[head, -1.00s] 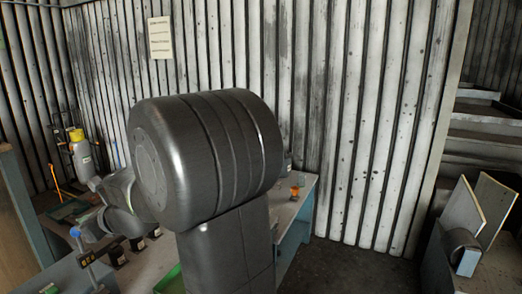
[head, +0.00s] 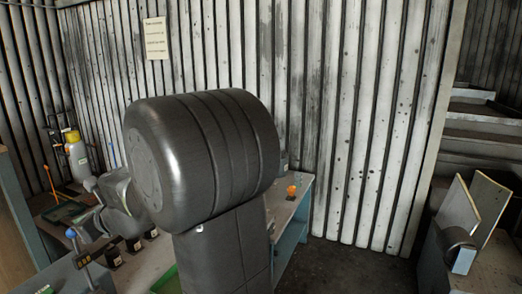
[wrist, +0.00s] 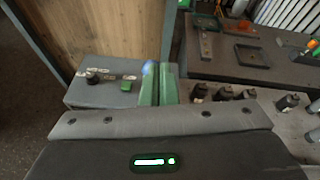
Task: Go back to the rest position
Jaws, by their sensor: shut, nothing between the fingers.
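My gripper (wrist: 158,84) shows in the wrist view as two green fingers standing side by side, shut and empty. The fingers point toward a grey bench top (wrist: 90,98) and do not hold anything. In the head view my own large dark arm link fills the middle and hides much of the bench; the gripper itself cannot be made out there.
Small black fittings (wrist: 222,93) stand in a row on the bench, right of my fingers. A dark tray (wrist: 258,55) lies beyond them. A blue-tipped stand (head: 72,233) is at the left. An orange object (head: 291,191) sits on the bench's right end. Floor shows at right.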

